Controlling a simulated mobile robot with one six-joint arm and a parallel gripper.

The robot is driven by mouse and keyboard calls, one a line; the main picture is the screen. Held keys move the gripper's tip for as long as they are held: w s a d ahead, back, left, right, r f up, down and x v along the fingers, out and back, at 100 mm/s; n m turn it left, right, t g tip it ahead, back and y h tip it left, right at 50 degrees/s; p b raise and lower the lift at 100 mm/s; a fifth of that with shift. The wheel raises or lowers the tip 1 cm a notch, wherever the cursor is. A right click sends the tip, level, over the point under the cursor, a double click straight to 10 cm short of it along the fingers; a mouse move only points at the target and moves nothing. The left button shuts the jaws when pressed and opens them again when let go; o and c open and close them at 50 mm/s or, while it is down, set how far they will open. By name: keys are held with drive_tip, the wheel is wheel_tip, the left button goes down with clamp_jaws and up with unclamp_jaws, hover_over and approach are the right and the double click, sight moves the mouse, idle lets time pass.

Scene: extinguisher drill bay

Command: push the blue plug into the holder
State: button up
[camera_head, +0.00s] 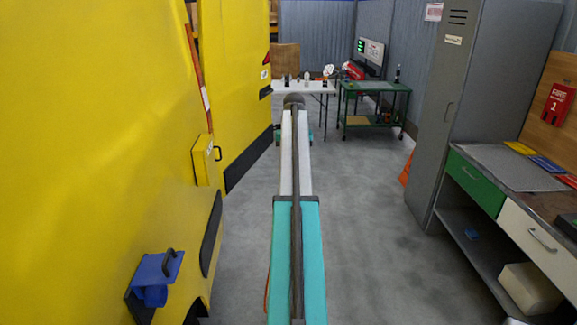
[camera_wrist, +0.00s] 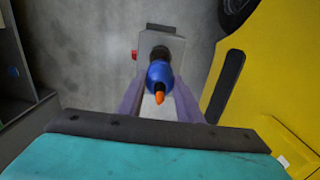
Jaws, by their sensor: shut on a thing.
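In the wrist view, the blue plug (camera_wrist: 160,72) has a rounded blue body, a dark ring and an orange tip facing the camera. My gripper (camera_wrist: 160,85) is shut on it, with one purple-grey finger on each side. Just beyond the plug is a grey block (camera_wrist: 148,42) with a dark upper edge and a small red part on its left. I cannot tell whether this block is the holder, or whether the plug touches it. In the head view, my arm stretches straight ahead and the plug cannot be made out.
A yellow vehicle (camera_head: 100,110) fills the left, with a blue bracket (camera_head: 160,270) low on its side. A grey locker (camera_head: 470,110) and a workbench (camera_head: 510,190) stand right. A white table (camera_head: 310,88) and a green cart (camera_head: 375,122) stand ahead. Open floor lies between.

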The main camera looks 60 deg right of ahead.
drive_tip(key=shift+f, duration=0.15)
idle(0.3)
drive_tip(key=shift+f+b, duration=1.55)
drive_tip(key=shift+f, duration=1.2)
drive_tip(key=shift+a+p, duration=0.1)
drive_tip(key=shift+p, duration=0.4)
idle(0.6)
drive_tip(key=shift+f+b, duration=0.65)
drive_tip(key=shift+f, duration=1.45)
idle(1.5)
